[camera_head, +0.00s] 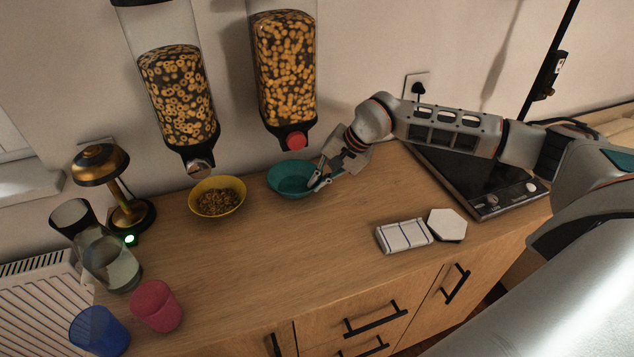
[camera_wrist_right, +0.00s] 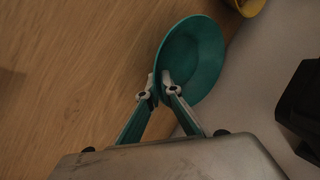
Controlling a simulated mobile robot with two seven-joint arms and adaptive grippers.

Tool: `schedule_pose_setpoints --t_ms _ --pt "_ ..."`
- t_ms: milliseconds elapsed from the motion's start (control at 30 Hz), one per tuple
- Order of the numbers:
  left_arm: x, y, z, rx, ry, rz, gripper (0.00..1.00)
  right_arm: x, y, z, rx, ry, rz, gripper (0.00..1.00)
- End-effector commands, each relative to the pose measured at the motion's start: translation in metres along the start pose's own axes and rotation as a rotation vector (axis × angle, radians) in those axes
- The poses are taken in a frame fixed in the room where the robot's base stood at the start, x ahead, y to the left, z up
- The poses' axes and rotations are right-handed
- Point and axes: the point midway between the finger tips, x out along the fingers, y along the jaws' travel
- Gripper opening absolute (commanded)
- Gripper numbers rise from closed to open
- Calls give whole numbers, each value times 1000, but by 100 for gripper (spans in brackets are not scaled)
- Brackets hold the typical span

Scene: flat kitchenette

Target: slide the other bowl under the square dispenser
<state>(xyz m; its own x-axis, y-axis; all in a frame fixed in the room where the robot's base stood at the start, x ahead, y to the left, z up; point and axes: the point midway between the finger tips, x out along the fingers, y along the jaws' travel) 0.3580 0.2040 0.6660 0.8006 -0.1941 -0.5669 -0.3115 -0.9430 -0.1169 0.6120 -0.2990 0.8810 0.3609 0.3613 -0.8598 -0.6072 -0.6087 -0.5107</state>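The teal bowl (camera_head: 291,178) is empty and stands on the wooden counter, below and slightly in front of the right-hand dispenser (camera_head: 286,70), which looks box-shaped and has a red knob. My right gripper (camera_head: 318,181) is at the bowl's right rim. In the right wrist view, its fingertips (camera_wrist_right: 159,84) pinch the rim of the teal bowl (camera_wrist_right: 196,58), one finger inside and one outside. The yellow bowl (camera_head: 217,197) holds cereal and stands under the left-hand, rounder dispenser (camera_head: 177,95); its edge shows in the wrist view (camera_wrist_right: 250,6). My left gripper is not in view.
A brass lamp (camera_head: 101,165), a glass jug (camera_head: 110,260), a blue cup (camera_head: 98,331) and a pink cup (camera_head: 156,305) stand at the left. A folded cloth (camera_head: 403,236), a white hexagonal coaster (camera_head: 447,225) and a black hob (camera_head: 470,178) are at the right. The middle front counter is clear.

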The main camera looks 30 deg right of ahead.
Motion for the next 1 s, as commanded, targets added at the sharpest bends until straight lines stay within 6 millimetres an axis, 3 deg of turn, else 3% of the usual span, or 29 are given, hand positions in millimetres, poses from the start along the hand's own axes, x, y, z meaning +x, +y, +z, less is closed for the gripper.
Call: schedule_pose_setpoints --t_ms 167,200,233,267,500,667,1000 --pt "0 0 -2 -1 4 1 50 0 0 0 0 0 0 0" --pt "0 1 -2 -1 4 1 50 0 0 0 0 0 0 14" --pt "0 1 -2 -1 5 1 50 0 0 0 0 0 0 22" --pt "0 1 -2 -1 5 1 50 0 0 0 -1 0 0 24" --pt "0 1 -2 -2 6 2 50 0 -1 0 -1 0 -1 24" --pt "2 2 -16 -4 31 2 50 -4 -1 0 -1 1 -2 24" --pt "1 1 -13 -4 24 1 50 -50 2 3 0 3 -2 24"
